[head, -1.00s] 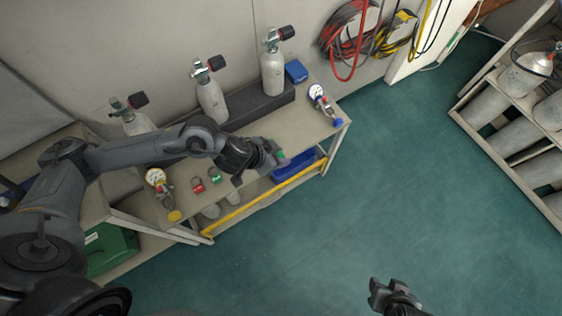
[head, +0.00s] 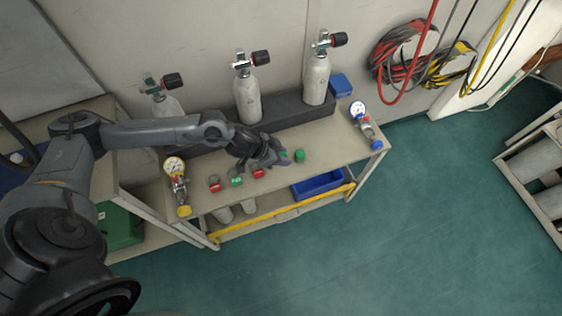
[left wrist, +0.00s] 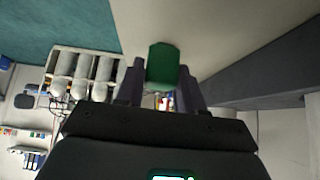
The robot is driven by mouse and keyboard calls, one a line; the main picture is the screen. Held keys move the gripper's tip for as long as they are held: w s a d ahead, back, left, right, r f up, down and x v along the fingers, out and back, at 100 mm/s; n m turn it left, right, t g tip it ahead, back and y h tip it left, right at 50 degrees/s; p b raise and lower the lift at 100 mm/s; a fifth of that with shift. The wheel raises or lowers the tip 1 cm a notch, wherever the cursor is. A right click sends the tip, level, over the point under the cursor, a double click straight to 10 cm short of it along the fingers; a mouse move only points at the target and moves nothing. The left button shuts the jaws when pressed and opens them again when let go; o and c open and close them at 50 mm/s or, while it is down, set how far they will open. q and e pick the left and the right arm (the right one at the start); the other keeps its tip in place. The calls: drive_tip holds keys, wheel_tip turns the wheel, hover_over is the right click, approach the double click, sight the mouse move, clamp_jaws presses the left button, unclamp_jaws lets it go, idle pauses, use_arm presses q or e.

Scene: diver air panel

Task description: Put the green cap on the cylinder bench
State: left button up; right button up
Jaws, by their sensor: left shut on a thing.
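My left gripper (head: 281,156) reaches in from the left over the bench and points right. It is shut on a green cap, which shows large between its two fingers in the left wrist view (left wrist: 163,66) and sticks out past their tips. The cylinder bench (head: 335,140) runs along the wall. I cannot tell the held cap's exact height above it. My right gripper is out of view.
Cylinders with valves (head: 247,95) stand at the bench's back. Red (head: 258,173) and green (head: 237,182) pieces lie along the front edge. Gauges stand at the left (head: 174,165) and right (head: 358,108). A blue bin (head: 318,184) sits below. Bare bench top lies right of the gripper.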

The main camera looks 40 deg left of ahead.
use_arm(q)
drive_tip(key=shift+w+a+f, duration=0.2)
drive_tip(key=shift+a+f, duration=0.05)
drive_tip(key=shift+a, duration=0.1)
wheel_tip(320, 180, down, 4)
drive_tip(key=shift+f+b, duration=0.1)
drive_tip(key=shift+b, duration=1.05)
drive_tip(key=o, duration=1)
